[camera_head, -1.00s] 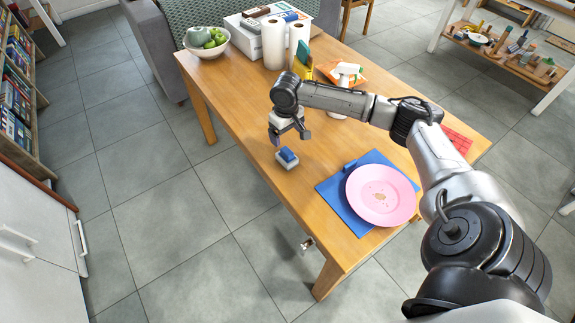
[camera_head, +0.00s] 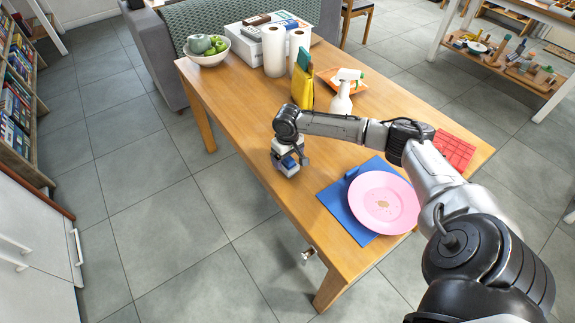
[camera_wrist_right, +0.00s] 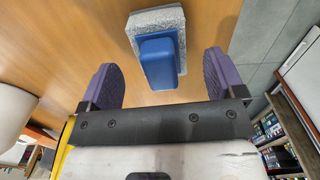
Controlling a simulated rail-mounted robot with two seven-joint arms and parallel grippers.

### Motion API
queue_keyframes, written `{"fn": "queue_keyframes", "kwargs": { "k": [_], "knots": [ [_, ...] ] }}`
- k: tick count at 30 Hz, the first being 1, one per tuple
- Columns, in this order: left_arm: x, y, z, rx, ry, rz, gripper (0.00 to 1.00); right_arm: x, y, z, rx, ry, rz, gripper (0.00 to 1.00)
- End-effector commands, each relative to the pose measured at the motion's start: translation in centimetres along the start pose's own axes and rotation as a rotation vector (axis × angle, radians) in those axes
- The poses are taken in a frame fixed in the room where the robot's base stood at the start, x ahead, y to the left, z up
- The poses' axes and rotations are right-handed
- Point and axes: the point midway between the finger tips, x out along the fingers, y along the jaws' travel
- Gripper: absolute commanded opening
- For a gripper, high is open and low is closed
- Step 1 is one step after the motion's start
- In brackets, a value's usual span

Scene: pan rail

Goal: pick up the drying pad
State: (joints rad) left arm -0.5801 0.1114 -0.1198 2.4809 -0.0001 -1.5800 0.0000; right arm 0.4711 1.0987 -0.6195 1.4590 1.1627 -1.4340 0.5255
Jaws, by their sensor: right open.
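The drying pad, a small light grey block with a blue grip on top, lies on the table near its left edge in the head view (camera_head: 289,171). In the right wrist view it shows at top middle (camera_wrist_right: 185,45). My right gripper (camera_head: 290,160) is low over the pad and partly hides it in the head view. Its two purple-grey fingers are open (camera_wrist_right: 158,66), one on each side of the blue grip, with gaps visible. The grey block extends beyond the fingertips. My left gripper is not in view.
A spray bottle (camera_head: 340,100), yellow packet (camera_head: 302,92), paper rolls (camera_head: 274,52) and fruit bowl (camera_head: 208,59) stand farther back. Bare wooden table (camera_head: 237,107) lies beyond the pad.

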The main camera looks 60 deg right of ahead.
Motion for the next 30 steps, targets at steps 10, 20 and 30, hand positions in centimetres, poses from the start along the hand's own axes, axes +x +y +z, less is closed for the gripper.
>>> {"fn": "queue_keyframes", "kwargs": {
  "k": [10, 20, 30],
  "knots": [
    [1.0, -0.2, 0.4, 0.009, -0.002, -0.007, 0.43, 3.8, -0.1, 0.1, 0.001, -0.001, 0.000, 0.88],
    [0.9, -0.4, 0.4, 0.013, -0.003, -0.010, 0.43, 3.8, -0.1, 0.1, 0.000, -0.001, 0.000, 0.74],
    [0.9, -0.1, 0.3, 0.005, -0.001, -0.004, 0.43, 3.8, -0.1, 0.1, 0.000, 0.000, 0.000, 0.41]
  ]
}}
